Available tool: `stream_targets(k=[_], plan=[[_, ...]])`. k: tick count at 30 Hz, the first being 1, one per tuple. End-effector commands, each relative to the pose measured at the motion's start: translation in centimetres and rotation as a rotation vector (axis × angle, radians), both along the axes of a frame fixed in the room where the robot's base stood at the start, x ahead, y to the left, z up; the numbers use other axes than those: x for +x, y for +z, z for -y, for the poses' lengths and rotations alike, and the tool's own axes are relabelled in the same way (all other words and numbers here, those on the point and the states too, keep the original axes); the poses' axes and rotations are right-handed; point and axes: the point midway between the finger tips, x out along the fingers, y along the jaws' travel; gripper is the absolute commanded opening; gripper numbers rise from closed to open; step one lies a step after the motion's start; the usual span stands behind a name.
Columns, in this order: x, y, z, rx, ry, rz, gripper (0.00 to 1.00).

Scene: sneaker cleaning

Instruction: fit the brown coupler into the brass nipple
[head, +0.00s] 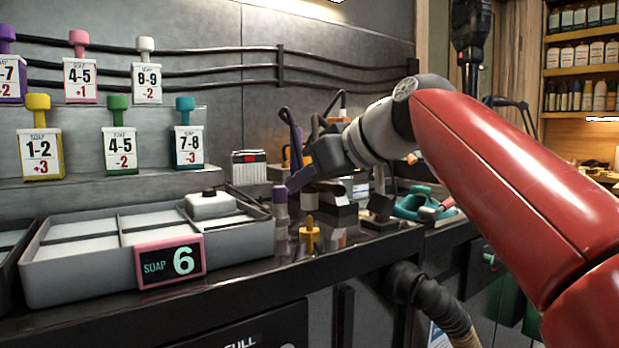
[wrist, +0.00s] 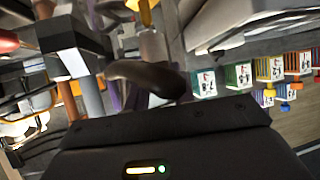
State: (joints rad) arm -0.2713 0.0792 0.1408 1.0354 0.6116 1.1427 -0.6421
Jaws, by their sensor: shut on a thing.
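My gripper (head: 292,150) is at the centre of the head view, seen side-on above the crowded counter end. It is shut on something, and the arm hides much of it. In the wrist view a dark brown rounded piece (wrist: 147,78) juts out just beyond the gripper body; it looks like the brown coupler. I cannot make out the coupler clearly in the head view. A small yellow fitting (head: 310,236) stands on the counter below my gripper. I cannot tell whether it is the brass nipple. No joint between coupler and nipple is visible.
A grey divided tray (head: 80,285) with a "SOAP 6" sign (head: 170,262) stands left of the gripper. Soap dispensers with number cards (head: 41,155) line the shelves behind. A purple-topped cylinder (head: 280,197) and teal tool (head: 415,205) crowd the counter close by.

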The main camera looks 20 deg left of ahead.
Motion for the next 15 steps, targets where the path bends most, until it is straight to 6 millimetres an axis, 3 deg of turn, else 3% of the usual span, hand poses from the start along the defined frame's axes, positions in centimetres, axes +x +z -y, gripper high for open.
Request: stream_targets(k=[15], plan=[[-0.01,-0.89,0.0,0.001,0.0,0.0,0.04]])
